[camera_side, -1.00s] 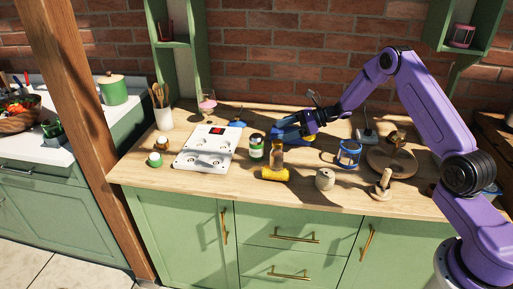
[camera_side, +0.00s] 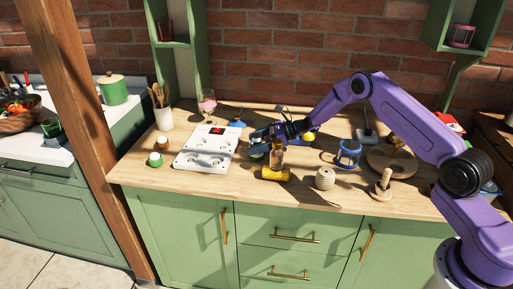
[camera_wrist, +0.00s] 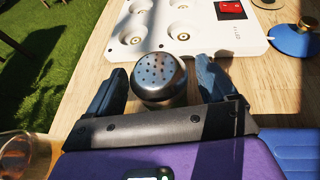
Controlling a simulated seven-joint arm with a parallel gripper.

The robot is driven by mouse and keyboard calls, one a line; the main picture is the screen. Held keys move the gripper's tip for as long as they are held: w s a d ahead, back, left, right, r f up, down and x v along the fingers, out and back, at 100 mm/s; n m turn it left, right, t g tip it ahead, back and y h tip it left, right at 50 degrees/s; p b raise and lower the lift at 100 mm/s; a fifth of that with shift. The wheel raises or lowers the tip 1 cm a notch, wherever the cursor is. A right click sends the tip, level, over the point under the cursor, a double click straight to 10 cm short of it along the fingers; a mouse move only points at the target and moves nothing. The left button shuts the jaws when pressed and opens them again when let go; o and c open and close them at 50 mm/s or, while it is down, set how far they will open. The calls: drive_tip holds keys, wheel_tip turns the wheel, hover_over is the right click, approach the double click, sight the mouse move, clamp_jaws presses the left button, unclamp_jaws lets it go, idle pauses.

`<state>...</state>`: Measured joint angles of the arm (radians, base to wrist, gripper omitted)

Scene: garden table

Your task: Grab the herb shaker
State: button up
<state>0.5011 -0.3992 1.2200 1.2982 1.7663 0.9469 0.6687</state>
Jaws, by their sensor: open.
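The herb shaker has a round silver lid with small holes (camera_wrist: 160,76), seen from above in the wrist view. In the side view the shaker (camera_side: 257,153) stands upright on the wooden counter, partly hidden by my gripper. My gripper (camera_wrist: 160,68) is open, with one blue finger on each side of the shaker's lid. A small gap shows on both sides of the lid. In the side view my gripper (camera_side: 262,136) is at the shaker's top, reaching in from the right.
A glass jar (camera_side: 277,157) and a lying yellow cylinder (camera_side: 275,174) are close by on the right and front. A white panel with a red switch (camera_side: 207,150) lies to the left. A blue-framed jar (camera_side: 348,153) and ridged pot (camera_side: 325,178) stand further right.

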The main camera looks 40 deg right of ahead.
drive_tip(key=shift+x, duration=0.95)
drive_tip(key=c, duration=1.1)
